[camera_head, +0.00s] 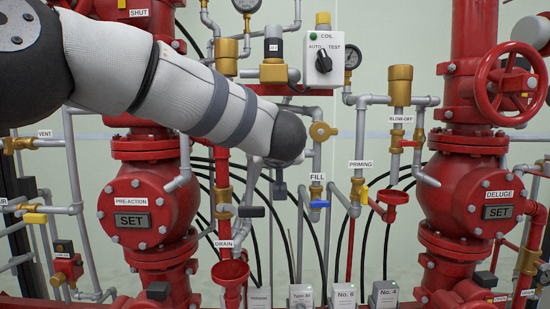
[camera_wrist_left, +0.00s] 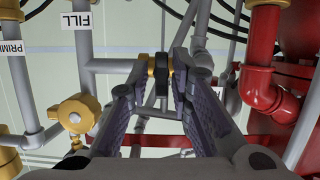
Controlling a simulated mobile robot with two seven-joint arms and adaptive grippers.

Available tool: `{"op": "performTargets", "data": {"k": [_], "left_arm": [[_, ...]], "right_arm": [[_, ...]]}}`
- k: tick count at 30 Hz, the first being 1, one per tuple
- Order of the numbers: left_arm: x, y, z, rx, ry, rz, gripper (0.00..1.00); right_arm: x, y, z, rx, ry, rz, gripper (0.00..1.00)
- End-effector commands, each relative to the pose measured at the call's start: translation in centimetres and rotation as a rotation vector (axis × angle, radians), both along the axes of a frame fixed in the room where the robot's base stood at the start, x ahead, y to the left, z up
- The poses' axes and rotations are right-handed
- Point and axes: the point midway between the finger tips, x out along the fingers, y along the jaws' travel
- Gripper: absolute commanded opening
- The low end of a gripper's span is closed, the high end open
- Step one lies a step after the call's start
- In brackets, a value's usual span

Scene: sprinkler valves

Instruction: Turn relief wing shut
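No relief label is readable in either view. In the left wrist view, which is upside down, a small black handle (camera_wrist_left: 162,78) on a brass fitting (camera_wrist_left: 179,62) stands ahead, between my fingertips. I cannot tell whether it is the relief wing, or which way it is turned. My left gripper (camera_wrist_left: 163,75) is open, its two grey pads on either side of the handle; contact is not clear. My right gripper is not in view.
A round brass fitting (camera_head: 321,131) sits just right of my wrist, above the FILL label (camera_head: 317,177) and its blue-handled valve (camera_head: 319,204). The AUTO/TEST box (camera_head: 323,60) is above. The red PRE-ACTION valve (camera_head: 142,215) and drain funnel (camera_head: 230,271) are lower left.

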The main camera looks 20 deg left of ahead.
Motion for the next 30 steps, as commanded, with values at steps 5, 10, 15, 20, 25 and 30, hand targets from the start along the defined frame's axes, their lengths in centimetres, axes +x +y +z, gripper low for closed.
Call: {"op": "performTargets", "data": {"k": [5, 10, 15, 20, 25, 30], "left_arm": [[0.0, 0.0, -0.2, -0.003, 0.002, 0.000, 0.29], [-0.5, -0.2, -0.2, -0.003, 0.003, -0.003, 0.29], [-3.6, -1.2, -0.1, -0.002, 0.001, -0.004, 0.29], [-6.1, -2.0, -0.2, -0.003, 0.002, -0.003, 0.29], [-6.7, -2.2, -0.2, -0.005, 0.003, -0.001, 0.29], [-6.7, -2.2, -0.3, -0.005, 0.003, -0.001, 0.29]], "right_arm": [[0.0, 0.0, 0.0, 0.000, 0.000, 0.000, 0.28], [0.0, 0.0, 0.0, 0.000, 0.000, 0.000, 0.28], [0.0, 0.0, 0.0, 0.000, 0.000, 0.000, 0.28], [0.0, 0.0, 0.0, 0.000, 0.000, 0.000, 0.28], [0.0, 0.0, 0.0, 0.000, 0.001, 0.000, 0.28], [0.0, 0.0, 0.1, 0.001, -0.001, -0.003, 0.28]]}}
